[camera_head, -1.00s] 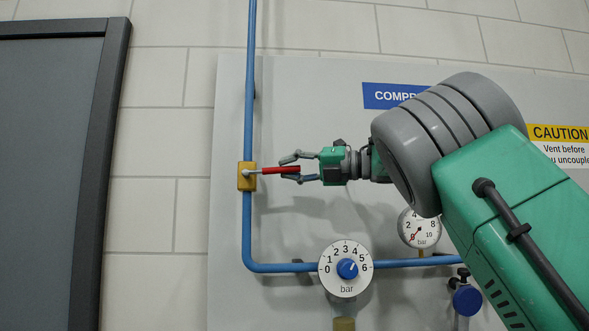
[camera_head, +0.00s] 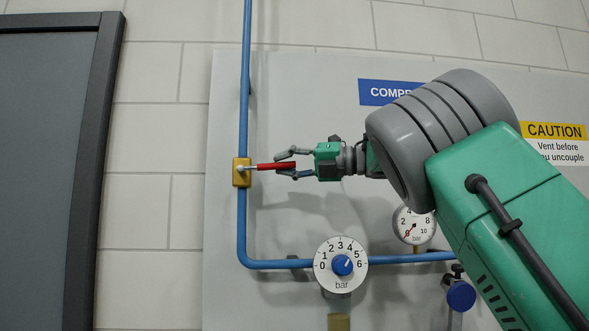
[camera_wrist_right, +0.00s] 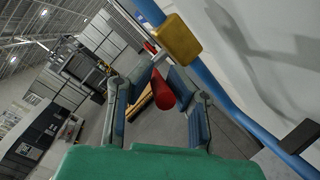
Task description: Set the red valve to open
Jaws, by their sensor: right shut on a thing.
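The red valve handle (camera_head: 272,166) points right from a yellow valve body (camera_head: 241,172) on the vertical blue pipe, close to horizontal. My right gripper (camera_head: 286,165) comes from the right and is shut on the outer part of the red handle. In the right wrist view the red handle (camera_wrist_right: 162,92) lies between the two fingers, with the yellow valve body (camera_wrist_right: 177,38) above it on the blue pipe. My left gripper is not in view.
A dial with a blue knob (camera_head: 342,265) sits on the horizontal blue pipe (camera_head: 290,264) below. A pressure gauge (camera_head: 413,225) and a blue round knob (camera_head: 461,296) are to its right. A blue sign (camera_head: 385,92) and a caution sign (camera_head: 555,143) are on the grey panel.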

